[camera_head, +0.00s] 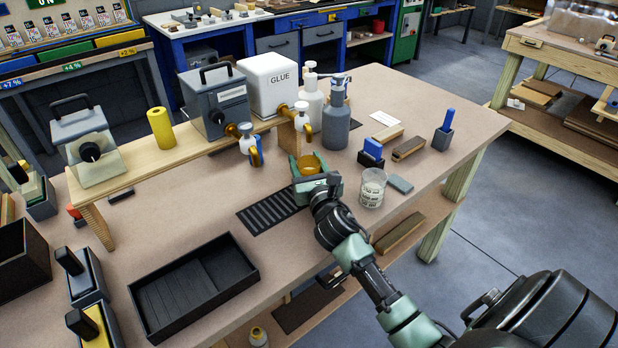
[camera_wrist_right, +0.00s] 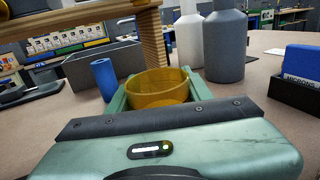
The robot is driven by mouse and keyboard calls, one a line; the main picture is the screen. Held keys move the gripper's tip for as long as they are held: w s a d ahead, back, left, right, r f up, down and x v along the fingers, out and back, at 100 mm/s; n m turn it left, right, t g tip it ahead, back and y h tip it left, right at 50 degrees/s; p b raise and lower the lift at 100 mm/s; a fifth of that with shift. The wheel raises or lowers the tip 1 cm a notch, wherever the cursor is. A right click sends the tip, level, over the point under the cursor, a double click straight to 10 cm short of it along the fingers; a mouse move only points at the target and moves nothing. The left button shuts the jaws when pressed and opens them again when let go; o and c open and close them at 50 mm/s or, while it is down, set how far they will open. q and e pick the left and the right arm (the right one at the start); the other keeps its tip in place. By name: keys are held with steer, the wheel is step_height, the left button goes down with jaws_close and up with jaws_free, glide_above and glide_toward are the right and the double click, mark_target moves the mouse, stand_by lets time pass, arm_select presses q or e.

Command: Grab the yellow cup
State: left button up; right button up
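The yellow cup (camera_head: 311,166) is a translucent amber, open-topped cup near the middle of the table, below the glue dispenser. It also shows in the right wrist view (camera_wrist_right: 158,88). My right gripper (camera_head: 309,171) reaches in from the front right. Its two green fingers (camera_wrist_right: 158,97) stand on either side of the cup, with no visible gap between them and its walls. The cup is upright and at or close to table height; its base is hidden by the gripper. My left gripper is not in view.
A white glue container (camera_head: 270,85) and a grey machine (camera_head: 213,101) stand on a wooden shelf behind. Grey bottle (camera_head: 336,122), blue-handled dispenser (camera_head: 249,146) and clear jar (camera_head: 372,188) are close to the gripper. A black tray (camera_head: 195,285) lies front left, beside a slatted grate (camera_head: 270,209).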

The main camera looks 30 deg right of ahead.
jaws_close()
steer(key=shift+r, duration=0.1)
